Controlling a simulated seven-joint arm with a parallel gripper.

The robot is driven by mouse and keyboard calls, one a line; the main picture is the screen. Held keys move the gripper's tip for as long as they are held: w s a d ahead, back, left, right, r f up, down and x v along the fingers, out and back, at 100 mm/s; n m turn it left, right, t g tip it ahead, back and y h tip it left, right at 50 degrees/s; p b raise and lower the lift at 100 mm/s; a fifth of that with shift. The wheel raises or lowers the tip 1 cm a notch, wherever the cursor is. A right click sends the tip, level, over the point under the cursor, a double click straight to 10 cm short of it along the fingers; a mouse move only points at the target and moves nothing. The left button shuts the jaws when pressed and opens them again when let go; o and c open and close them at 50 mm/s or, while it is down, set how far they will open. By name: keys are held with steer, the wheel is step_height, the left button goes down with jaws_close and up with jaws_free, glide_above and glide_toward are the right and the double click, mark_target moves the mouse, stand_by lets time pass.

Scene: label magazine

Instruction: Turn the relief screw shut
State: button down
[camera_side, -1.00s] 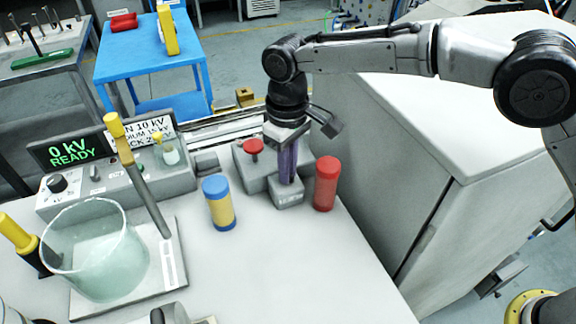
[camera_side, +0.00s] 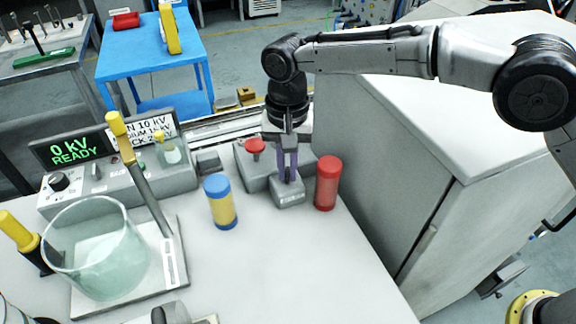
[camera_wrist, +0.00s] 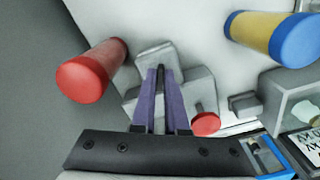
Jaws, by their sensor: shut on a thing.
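My gripper (camera_side: 288,177) points down with its purple fingers close together on top of the small grey block (camera_side: 288,195). In the wrist view the fingertips (camera_wrist: 159,72) meet over the same block (camera_wrist: 155,54). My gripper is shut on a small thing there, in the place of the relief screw. The fingertips hide the screw itself, so how far it is turned cannot be seen.
A red knob (camera_side: 255,147) stands on the larger grey block, close left of my gripper. A red cylinder (camera_side: 327,184) stands close right, and a blue-and-yellow cylinder (camera_side: 220,203) stands left. A glass beaker (camera_side: 98,250) is further left.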

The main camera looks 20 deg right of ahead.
steer(key=m, duration=0.6)
steer(key=shift+w+r+m, duration=0.1)
steer(key=shift+m, duration=0.2)
steer(key=m, duration=0.6)
steer(key=shift+w, duration=0.1)
steer(key=shift+m, duration=0.3)
steer(key=c, duration=0.9)
jaws_free()
steer(key=shift+c, duration=0.2)
steer(key=shift+a, duration=0.1)
step_height(320, 180, up, 14)
